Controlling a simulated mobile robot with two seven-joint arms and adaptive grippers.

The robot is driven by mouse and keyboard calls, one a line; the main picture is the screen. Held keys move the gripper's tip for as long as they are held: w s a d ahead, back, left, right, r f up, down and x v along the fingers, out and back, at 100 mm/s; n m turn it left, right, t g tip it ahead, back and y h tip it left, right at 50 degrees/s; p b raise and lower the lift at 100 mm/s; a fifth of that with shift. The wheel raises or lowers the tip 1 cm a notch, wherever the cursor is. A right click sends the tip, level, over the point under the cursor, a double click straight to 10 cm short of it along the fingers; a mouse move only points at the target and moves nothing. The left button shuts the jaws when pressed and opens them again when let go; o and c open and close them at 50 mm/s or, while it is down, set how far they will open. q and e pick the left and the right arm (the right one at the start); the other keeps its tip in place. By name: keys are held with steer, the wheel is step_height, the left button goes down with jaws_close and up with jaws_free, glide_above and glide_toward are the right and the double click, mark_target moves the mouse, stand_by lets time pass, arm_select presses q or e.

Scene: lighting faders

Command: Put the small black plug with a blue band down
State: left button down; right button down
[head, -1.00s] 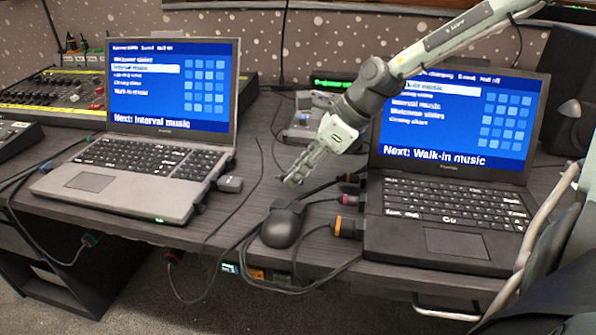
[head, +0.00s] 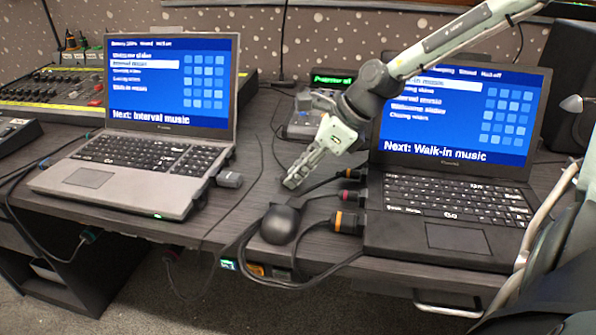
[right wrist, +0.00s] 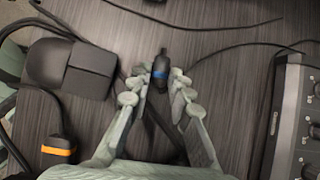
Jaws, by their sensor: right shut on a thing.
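The small black plug with a blue band (right wrist: 160,76) is between the fingertips of my right gripper (right wrist: 160,84) in the right wrist view. The gripper is shut on it, and its narrow tip points away from the gripper. In the head view my right gripper (head: 292,183) reaches down low over the desk between the two laptops, and the plug is hidden or too small to make out there. I cannot tell whether the plug touches the desk. My left gripper is not in view.
A black mouse (head: 280,224) lies close in front of the gripper. Cables with an orange-banded plug (head: 346,222) and a pink-banded plug (head: 350,197) run to the right laptop (head: 455,238). The left laptop (head: 130,178) has a dark plug (head: 229,180) beside it. A grey device (head: 303,125) stands behind.

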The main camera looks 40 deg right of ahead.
steer(key=c, duration=1.5)
jaws_free()
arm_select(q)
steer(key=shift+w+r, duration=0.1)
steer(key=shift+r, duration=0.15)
arm_select(e)
steer(key=shift+o, duration=0.5)
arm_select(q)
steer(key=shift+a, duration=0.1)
arm_select(e)
steer(key=shift+r, duration=0.15)
steer(key=shift+s+d+r+p, duration=0.1)
steer(key=shift+d+r+p, duration=0.05)
steer(key=shift+r+p, duration=0.5)
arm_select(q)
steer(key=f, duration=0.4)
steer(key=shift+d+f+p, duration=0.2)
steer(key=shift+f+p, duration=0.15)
arm_select(e)
steer(key=v, duration=1.1)
steer(key=shift+s, duration=0.15)
